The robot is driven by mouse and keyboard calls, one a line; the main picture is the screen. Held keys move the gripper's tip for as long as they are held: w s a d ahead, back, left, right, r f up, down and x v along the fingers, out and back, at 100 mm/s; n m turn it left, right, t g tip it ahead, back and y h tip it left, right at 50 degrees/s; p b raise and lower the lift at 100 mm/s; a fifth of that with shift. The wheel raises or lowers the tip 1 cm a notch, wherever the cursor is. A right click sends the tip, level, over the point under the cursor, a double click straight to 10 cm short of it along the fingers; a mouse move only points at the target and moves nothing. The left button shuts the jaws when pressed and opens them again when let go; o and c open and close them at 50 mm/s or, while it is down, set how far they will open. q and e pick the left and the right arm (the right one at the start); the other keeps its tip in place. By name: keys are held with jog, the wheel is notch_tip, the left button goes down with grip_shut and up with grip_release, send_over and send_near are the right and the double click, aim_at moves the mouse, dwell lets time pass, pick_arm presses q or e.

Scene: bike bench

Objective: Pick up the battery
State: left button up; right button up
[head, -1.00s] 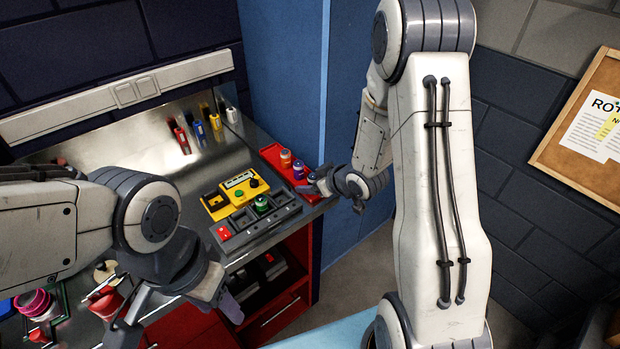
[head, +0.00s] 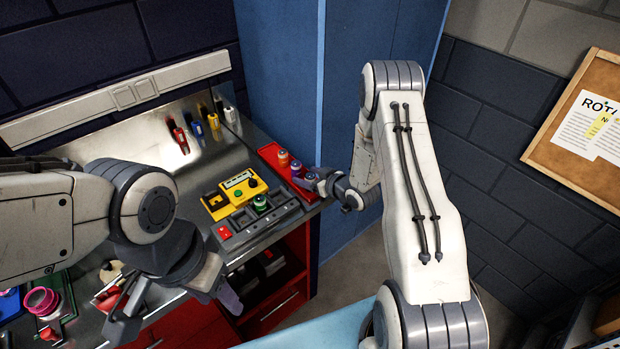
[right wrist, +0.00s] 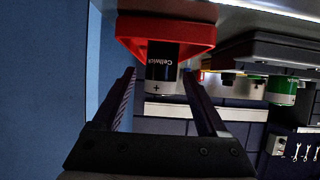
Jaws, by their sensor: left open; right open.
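A dark-labelled battery (right wrist: 163,66) marked "Cellwick" stands in a red tray (right wrist: 150,32) in the right wrist view, which shows it upside down. My right gripper (right wrist: 158,76) is open, with one finger on each side of the battery and visible gaps to both. In the head view the red tray (head: 268,153) lies at the bench's right end, with small batteries (head: 283,158) in it. My right gripper (head: 314,178) is at the tray's right edge there and partly hides its contents. My left gripper (head: 175,312) is open and empty over the bench front.
A green battery (head: 261,202) sits in a dark slotted holder (head: 240,221) beside a yellow device (head: 241,185). A blue panel (head: 275,70) stands close behind the tray. Pink spools (head: 42,300) are at the lower left.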

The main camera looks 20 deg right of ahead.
jog(key=shift+x, duration=1.15)
grip_shut()
jog(key=shift+r, duration=0.1)
